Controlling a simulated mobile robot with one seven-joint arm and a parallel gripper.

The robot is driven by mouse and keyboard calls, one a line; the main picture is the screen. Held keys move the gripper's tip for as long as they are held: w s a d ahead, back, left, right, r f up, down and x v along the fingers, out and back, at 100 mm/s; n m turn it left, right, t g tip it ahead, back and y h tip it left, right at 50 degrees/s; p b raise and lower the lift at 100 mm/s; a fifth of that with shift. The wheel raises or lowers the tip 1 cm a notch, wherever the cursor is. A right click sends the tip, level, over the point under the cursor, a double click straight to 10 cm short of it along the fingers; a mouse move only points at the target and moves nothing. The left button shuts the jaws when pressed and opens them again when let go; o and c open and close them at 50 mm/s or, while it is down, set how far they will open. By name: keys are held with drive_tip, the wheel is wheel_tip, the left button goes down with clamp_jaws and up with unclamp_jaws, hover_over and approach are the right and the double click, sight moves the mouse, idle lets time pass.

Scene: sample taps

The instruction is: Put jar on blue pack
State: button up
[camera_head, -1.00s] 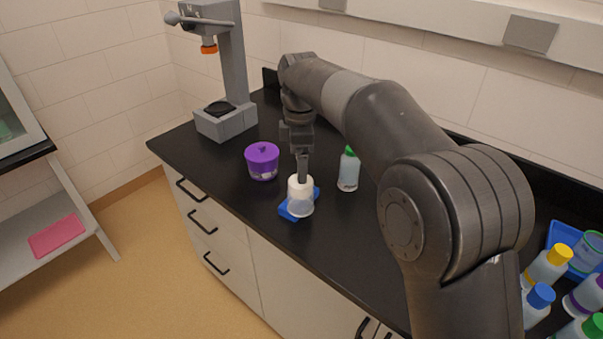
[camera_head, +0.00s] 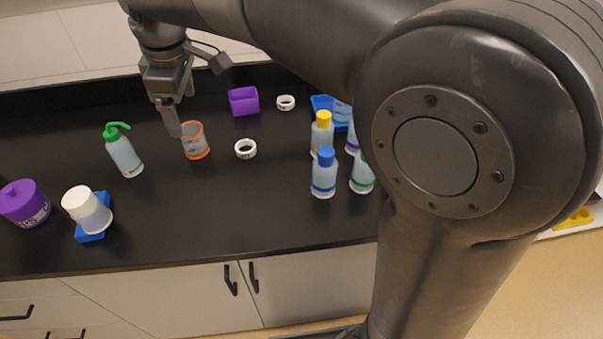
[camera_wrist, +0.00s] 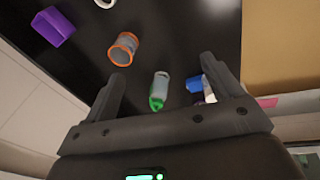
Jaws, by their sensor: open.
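The jar (camera_head: 92,213), translucent with a white top, stands on the blue pack (camera_head: 92,237) at the left front of the black counter. It covers most of the pack and looks upright, allowing for the slanted view. My gripper (camera_head: 173,128) is open and empty, well to the right of the jar and behind it, close to an orange-rimmed beaker (camera_head: 195,142). In the wrist view, my gripper's fingers (camera_wrist: 161,68) are spread apart. The blue pack (camera_wrist: 194,84) shows there beside the right finger, which partly hides the jar.
A purple lidded pot (camera_head: 24,203) stands left of the jar. A green-topped wash bottle (camera_head: 123,152) stands between jar and beaker. A purple box (camera_head: 243,101), white rings (camera_head: 245,149) and several capped bottles (camera_head: 324,174) lie to the right. The front middle counter is clear.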

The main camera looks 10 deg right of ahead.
drive_tip(key=s+d+m+t, duration=0.1)
drive_tip(key=s+d+m, duration=0.3)
drive_tip(key=d, duration=0.6)
drive_tip(key=s+d+m+t, duration=0.1)
drive_tip(key=s+d+m, duration=0.3)
drive_tip(key=d, duration=0.5)
drive_tip(key=s+d+f+m+t+h, duration=0.1)
drive_tip(key=s+d+f+m, duration=0.6)
drive_tip(key=s+d+m, duration=0.1)
drive_tip(key=shift+s+d+m+t, duration=0.3)
drive_tip(key=shift+s+d, duration=0.2)
drive_tip(key=shift+d, duration=0.6)
drive_tip(key=shift+o, duration=0.5)
drive_tip(key=shift+r, duration=0.15)
